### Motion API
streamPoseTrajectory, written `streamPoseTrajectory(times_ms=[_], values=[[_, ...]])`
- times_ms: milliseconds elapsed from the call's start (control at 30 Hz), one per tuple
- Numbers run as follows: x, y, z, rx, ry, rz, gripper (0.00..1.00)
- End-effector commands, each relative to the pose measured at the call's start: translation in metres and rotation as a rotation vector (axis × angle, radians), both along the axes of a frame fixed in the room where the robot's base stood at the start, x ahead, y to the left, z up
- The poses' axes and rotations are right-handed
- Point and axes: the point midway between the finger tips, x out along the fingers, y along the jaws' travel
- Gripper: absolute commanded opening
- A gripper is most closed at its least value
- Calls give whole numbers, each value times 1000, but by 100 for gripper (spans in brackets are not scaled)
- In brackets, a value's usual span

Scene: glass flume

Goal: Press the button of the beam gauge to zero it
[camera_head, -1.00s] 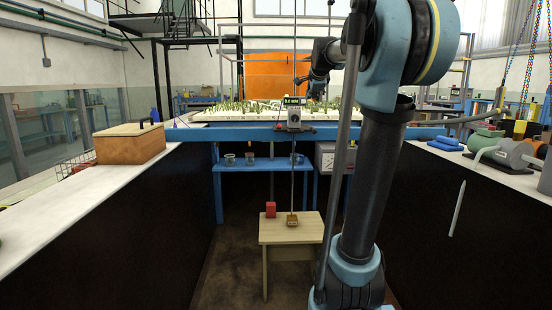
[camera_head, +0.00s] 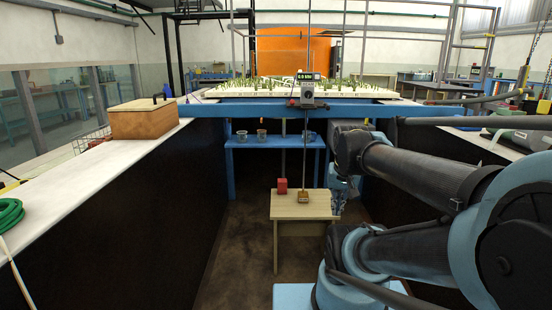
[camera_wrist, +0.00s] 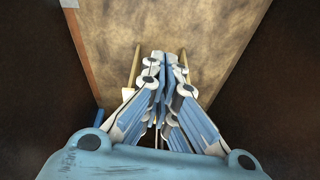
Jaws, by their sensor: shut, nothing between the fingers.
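The beam gauge (camera_head: 307,93) is a small grey box with a dark display showing green characters. It sits on the blue beam (camera_head: 230,108) across the channel, with a thin rod hanging below it. Its button is too small to make out. My gripper (camera_head: 341,203) hangs low beside the wooden table's right edge, below and to the right of the gauge and well apart from it. In the wrist view my gripper (camera_wrist: 163,58) points toward the brown floor, its fingers together and empty. The gauge does not show there.
A wooden table (camera_head: 290,207) holds a red block (camera_head: 282,186) and a small wooden block (camera_head: 303,196). Dark walls stand on both sides. A wooden box (camera_head: 143,121) and green hose (camera_head: 8,213) lie on the left ledge. A model bed (camera_head: 240,92) lies behind the beam.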

Motion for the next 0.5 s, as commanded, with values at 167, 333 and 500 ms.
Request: streamPoseTrajectory(times_ms=[167, 333, 500], values=[[-39, 0, -39, -35, 68, 123, 0], [-48, 1, -47, -42, 86, 159, 0], [-48, 1, -47, -42, 85, 158, 0]])
